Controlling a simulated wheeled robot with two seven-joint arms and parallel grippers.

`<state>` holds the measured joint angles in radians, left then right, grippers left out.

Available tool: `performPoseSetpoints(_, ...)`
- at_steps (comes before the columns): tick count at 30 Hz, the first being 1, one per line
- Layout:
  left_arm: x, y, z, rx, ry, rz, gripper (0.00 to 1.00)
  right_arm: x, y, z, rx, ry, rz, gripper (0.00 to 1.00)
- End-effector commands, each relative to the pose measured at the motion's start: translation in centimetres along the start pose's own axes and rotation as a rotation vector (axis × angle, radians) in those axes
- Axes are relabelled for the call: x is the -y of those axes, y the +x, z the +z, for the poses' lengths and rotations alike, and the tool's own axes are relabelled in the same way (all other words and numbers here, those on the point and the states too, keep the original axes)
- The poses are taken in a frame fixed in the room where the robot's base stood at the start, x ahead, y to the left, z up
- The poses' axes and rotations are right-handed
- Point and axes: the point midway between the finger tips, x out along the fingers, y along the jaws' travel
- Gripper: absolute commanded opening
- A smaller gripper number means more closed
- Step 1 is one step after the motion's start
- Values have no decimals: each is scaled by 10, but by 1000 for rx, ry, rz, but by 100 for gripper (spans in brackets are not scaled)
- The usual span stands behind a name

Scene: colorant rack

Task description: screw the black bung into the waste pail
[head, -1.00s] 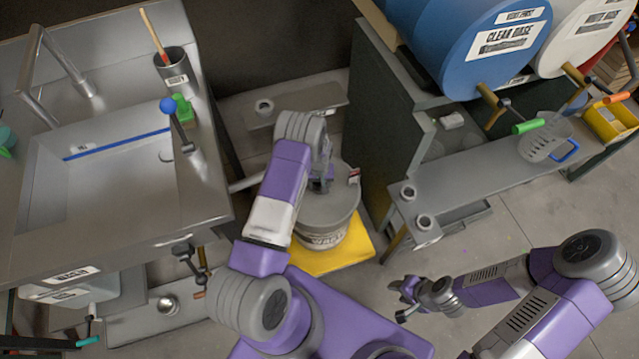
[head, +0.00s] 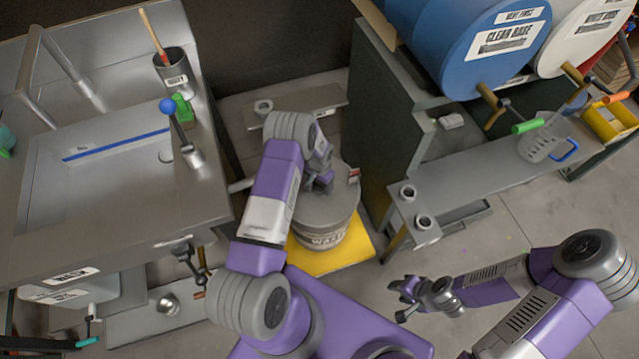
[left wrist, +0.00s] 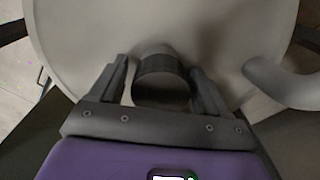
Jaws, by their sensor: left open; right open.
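The grey waste pail (head: 325,222) stands upright, its lettered front partly visible in the head view. Its pale lid (left wrist: 85,35) fills much of the left wrist view. The bung (left wrist: 162,82), a dark short cylinder, is at the lid, between the fingers of my left gripper (left wrist: 158,70). The fingers are open, one on each side of it, with a gap showing at least on the left. How deep the bung sits is hidden. In the head view my left gripper (head: 320,182) is over the pail lid and hides the bung. My right gripper (head: 408,298) is open and empty, low at right.
The pail stands on a yellow platform (head: 325,262). A sink bench (head: 105,210) is at left, and a dark cabinet (head: 385,115) with a shelf (head: 470,180) at right. A curved pale handle or spout (left wrist: 280,82) is right of the left gripper.

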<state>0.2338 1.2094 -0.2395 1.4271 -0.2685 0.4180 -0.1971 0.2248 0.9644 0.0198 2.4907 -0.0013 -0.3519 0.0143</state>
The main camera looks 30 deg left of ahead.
Motion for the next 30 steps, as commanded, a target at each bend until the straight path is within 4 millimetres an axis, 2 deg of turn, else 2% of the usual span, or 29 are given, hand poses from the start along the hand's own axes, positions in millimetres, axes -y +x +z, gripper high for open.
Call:
performPoseSetpoints(5,0,0,0,1,-105,0,76,0,0,0,0,0,0,42)
performPoseSetpoints(18,1,0,1,1,-960,-2,76,0,0,0,0,0,0,42)
performPoseSetpoints(21,1,0,1,1,-1110,-2,76,0,0,0,0,0,0,42)
performPoseSetpoints(25,1,1,2,1,-1201,-2,76,0,0,0,0,0,0,42)
performPoseSetpoints(30,1,0,2,1,-1206,-1,76,0,0,0,0,0,0,42)
